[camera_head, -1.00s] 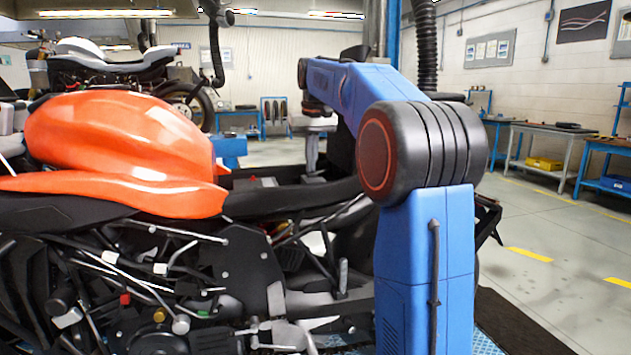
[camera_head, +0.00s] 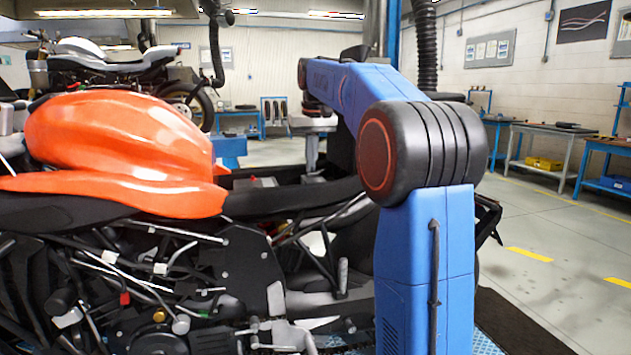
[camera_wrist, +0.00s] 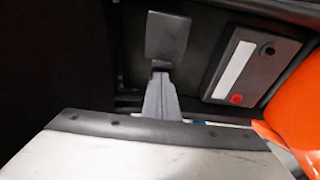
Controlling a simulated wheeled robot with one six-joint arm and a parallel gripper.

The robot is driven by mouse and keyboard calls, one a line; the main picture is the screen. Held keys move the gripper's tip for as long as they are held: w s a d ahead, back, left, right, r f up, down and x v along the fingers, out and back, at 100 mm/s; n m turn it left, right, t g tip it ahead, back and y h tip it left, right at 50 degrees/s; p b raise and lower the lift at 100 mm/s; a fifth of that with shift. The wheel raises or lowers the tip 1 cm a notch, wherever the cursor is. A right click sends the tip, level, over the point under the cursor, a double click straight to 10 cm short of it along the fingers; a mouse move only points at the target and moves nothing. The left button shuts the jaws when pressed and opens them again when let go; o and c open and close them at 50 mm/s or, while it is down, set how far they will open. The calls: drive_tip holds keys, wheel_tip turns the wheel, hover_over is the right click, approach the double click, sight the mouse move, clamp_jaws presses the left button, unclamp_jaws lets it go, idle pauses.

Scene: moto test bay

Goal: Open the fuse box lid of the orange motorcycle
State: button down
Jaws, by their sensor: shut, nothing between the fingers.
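The orange motorcycle (camera_head: 120,150) stands at the left in the head view, with an open bay behind its tank. In the wrist view my gripper (camera_wrist: 160,76) is shut and empty, its fingers pointing into this bay. A small dark grey plate (camera_wrist: 168,36), which looks like the fuse box lid, lies just beyond the fingertips. The tips overlap a small tab at its near edge; I cannot tell whether they touch it. The plate looks closed and flat. In the head view the bay's inside is mostly hidden.
A grey block (camera_wrist: 252,64) with a white label and a red terminal sits right of the fingers. An orange body panel (camera_wrist: 295,115) is close at the right. Dark bay walls surround the fingers. Workbenches (camera_head: 545,128) stand far off at the right.

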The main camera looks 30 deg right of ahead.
sight(313, 177)
drive_tip(key=shift+f, duration=0.2)
drive_tip(key=shift+f, duration=1.25)
drive_tip(key=shift+s+r, duration=0.15)
drive_tip(key=shift+r, duration=0.1)
drive_tip(key=shift+s+a+r, duration=0.1)
drive_tip(key=shift+s+r, duration=0.05)
drive_tip(key=shift+r, duration=0.25)
drive_tip(key=shift+s+a+r, duration=0.2)
drive_tip(key=shift+s+r, duration=0.5)
drive_tip(key=shift+s, duration=0.05)
idle(1.1)
drive_tip(key=shift+s+a+r, duration=0.1)
drive_tip(key=shift+s+r, duration=0.15)
drive_tip(key=shift+s, duration=0.05)
drive_tip(key=shift+s+r, duration=0.1)
drive_tip(key=shift+s, duration=0.1)
drive_tip(key=shift+s+a+r, duration=0.1)
drive_tip(key=shift+r, duration=0.1)
